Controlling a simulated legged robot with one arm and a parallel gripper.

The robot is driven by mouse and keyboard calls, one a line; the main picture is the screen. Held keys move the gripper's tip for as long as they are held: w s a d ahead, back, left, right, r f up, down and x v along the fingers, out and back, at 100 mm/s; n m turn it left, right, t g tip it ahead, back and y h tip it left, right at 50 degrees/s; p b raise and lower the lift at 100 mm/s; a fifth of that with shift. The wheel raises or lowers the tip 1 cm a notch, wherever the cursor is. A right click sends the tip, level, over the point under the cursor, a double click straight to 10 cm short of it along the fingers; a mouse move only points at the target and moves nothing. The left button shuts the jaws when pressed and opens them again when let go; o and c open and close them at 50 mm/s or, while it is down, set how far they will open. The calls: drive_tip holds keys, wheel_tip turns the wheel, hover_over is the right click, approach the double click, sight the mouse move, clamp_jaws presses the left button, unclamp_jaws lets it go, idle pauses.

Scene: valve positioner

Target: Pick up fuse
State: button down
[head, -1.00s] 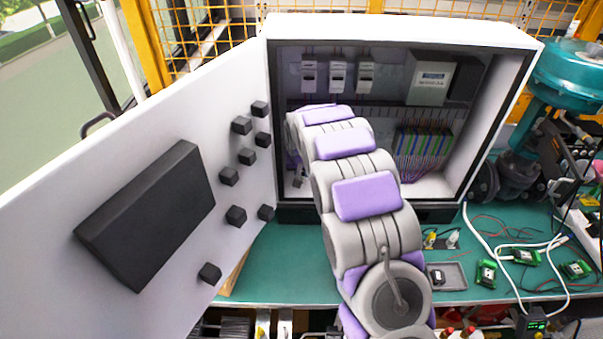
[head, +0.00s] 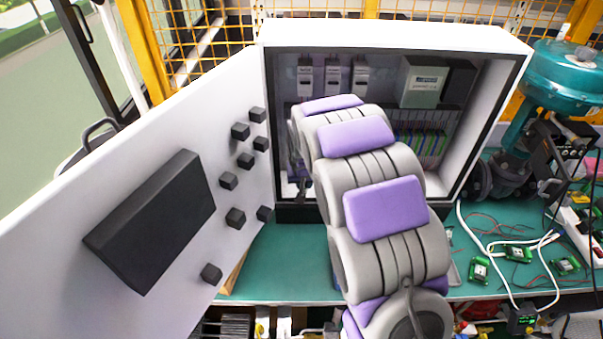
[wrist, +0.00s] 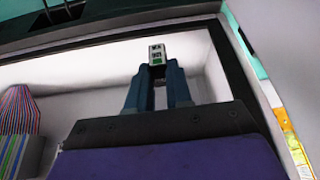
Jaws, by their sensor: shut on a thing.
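The fuse (wrist: 157,54) shows in the wrist view as a small pale block with green and dark markings. My gripper (wrist: 158,72) is shut on it, with the block sticking out beyond the two blue-grey fingertips. Behind the block is the pale inside of the open cabinet. In the head view the cabinet (head: 511,105) stands on the green bench, and my arm reaches into its lower left part. My arm hides most of my gripper there, and I cannot make out the fuse in that view.
The open cabinet door (head: 60,215) with black knobs fills the left. Breakers (head: 332,76) and a pale grey box (head: 424,82) sit high inside. Coloured wiring (head: 422,148) lies right of my arm. Small green boards (head: 480,270) and loose cables lie on the bench at right.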

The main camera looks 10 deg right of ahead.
drive_tip(key=s+p, duration=0.1)
drive_tip(key=s, duration=0.6)
drive_tip(key=w+a+r+b, duration=0.1)
drive_tip(key=w+r, duration=0.5)
drive_tip(key=r, duration=0.2)
drive_tip(key=shift+w+a+r, duration=0.25)
drive_tip(key=shift+w+r, duration=0.1)
drive_tip(key=shift+w, duration=0.05)
drive_tip(key=shift+w, duration=0.1)
drive_tip(key=w+d+p, duration=0.1)
drive_tip(key=w, duration=0.6)
drive_tip(key=shift+w+d, duration=0.15)
drive_tip(key=shift+d, duration=0.1)
drive_tip(key=shift+w+r+p, duration=0.1)
drive_tip(key=shift+w+p, duration=0.1)
drive_tip(key=shift+p, duration=0.45)
idle(1.2)
drive_tip(key=shift+w+d+p, duration=0.15)
drive_tip(key=shift+w+p, duration=0.2)
drive_tip(key=shift+w, duration=0.05)
idle(1.8)
drive_tip(key=c, duration=0.6)
unclamp_jaws()
